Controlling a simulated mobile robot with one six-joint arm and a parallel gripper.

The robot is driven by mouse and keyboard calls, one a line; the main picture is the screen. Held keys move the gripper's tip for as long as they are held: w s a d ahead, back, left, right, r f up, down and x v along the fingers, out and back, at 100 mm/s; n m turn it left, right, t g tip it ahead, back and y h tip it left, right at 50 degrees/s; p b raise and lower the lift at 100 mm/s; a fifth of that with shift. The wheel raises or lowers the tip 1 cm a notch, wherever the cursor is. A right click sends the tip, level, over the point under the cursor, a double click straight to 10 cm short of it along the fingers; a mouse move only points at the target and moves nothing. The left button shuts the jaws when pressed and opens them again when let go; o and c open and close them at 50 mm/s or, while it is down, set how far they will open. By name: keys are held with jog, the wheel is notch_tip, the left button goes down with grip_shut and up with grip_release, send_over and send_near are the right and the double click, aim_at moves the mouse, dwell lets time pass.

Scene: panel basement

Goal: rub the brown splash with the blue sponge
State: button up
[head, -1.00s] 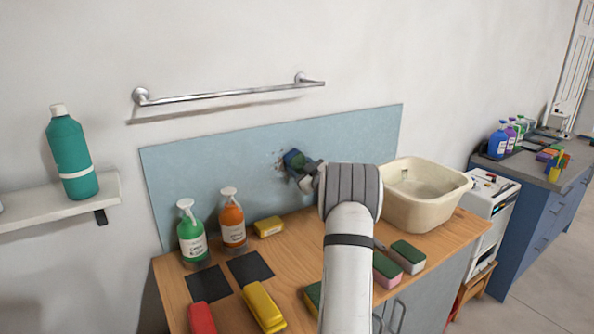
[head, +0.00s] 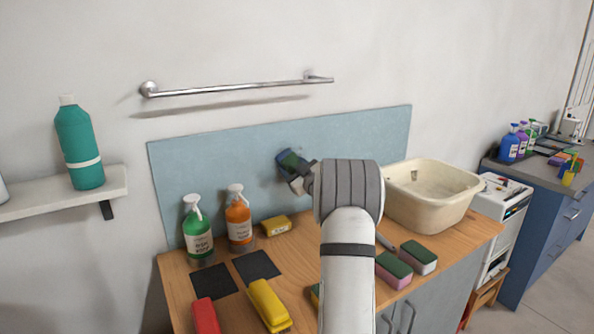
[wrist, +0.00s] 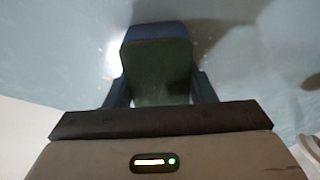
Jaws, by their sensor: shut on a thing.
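My gripper (head: 298,176) is shut on the blue sponge (head: 286,160), which has a dark green face in the wrist view (wrist: 158,68). The sponge is at the light blue splash panel (head: 215,172) on the wall and appears to be against it. In the wrist view, a dim brownish patch (wrist: 208,34) shows on the panel just right of the sponge; I cannot tell whether it is the brown splash or a shadow. In the head view, no splash can be made out, and the sponge and gripper hide part of the panel.
On the wooden counter (head: 222,284) stand green (head: 197,230) and orange (head: 239,218) bottles, a yellow sponge (head: 276,226), two dark squares, more sponges and a cream basin (head: 432,195). A metal rail (head: 235,88) is above the panel.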

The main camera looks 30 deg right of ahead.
aim_at(287, 165)
jog(key=shift+w+a+b, duration=0.15)
jog(key=shift+a+b, duration=0.4)
jog(key=shift+a, duration=0.8)
jog(key=shift+d+r+p, duration=0.1)
jog(key=shift+r+p, duration=0.35)
jog(key=shift+r, duration=0.4)
jog(key=shift+s+d+f+p, duration=0.15)
jog(key=shift+d+p, duration=0.5)
jog(key=shift+d, duration=1.4)
jog(key=shift+s+d+r+p, duration=0.15)
jog(key=shift+d+p, duration=0.45)
jog(key=shift+d, duration=1.45)
jog(key=shift+f, duration=0.1)
jog(key=shift+s+b, duration=0.4)
jog(key=shift+s, duration=0.25)
jog(key=shift+s+a+b, duration=0.15)
jog(key=shift+s+b, duration=0.25)
jog(key=shift+s, duration=0.8)
jog(key=shift+s+a+b, duration=0.1)
jog(key=shift+s+b, duration=0.25)
jog(key=shift+s, duration=0.85)
